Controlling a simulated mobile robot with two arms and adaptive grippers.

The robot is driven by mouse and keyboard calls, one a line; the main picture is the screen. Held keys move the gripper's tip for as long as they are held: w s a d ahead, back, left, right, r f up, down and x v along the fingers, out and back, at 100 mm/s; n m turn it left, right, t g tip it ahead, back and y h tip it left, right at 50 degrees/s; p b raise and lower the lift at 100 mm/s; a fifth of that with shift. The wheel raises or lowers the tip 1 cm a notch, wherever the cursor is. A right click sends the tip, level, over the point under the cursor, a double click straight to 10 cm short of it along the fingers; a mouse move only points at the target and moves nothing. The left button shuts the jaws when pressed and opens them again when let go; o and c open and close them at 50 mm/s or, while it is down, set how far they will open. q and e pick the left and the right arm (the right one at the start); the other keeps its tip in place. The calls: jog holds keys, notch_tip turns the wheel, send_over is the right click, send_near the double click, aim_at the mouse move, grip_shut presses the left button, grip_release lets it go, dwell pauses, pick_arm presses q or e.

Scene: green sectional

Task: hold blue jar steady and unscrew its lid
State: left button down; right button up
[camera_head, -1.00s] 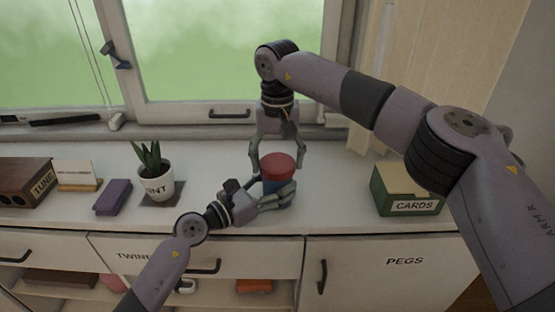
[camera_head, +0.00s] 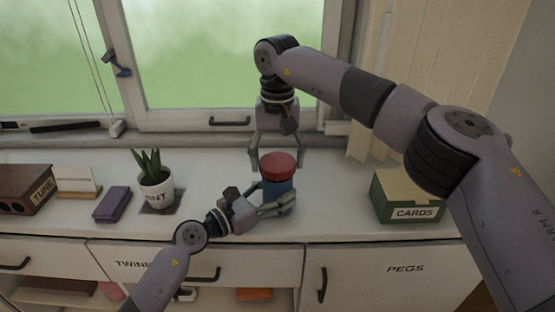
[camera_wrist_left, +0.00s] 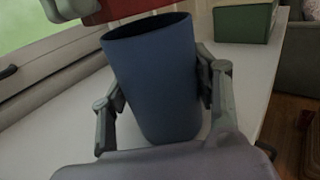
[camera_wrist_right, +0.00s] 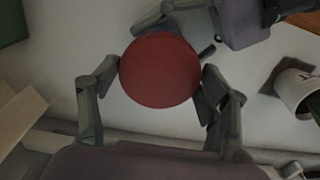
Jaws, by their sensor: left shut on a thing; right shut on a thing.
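The blue jar (camera_head: 279,187) stands on the white counter. My left gripper (camera_head: 272,201) is shut around its body from the left and front; in the left wrist view its fingers flank the jar (camera_wrist_left: 155,80). The red lid (camera_head: 278,162) is raised off the jar. The jar's dark open mouth shows below the lid in the left wrist view. My right gripper (camera_head: 278,157) comes from behind and above and is shut on the lid. In the right wrist view the round lid (camera_wrist_right: 160,70) sits between both fingers and hides the jar's mouth.
A potted plant (camera_head: 157,190), a purple block (camera_head: 112,204) and a brown box (camera_head: 27,188) stand to the left. A green CARDS box (camera_head: 408,197) stands to the right. The window frame rises close behind. Counter between jar and green box is clear.

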aim_at(277, 162)
jog(key=shift+r, duration=1.8)
pick_arm(q)
jog(key=shift+c, duration=2.4)
grip_release()
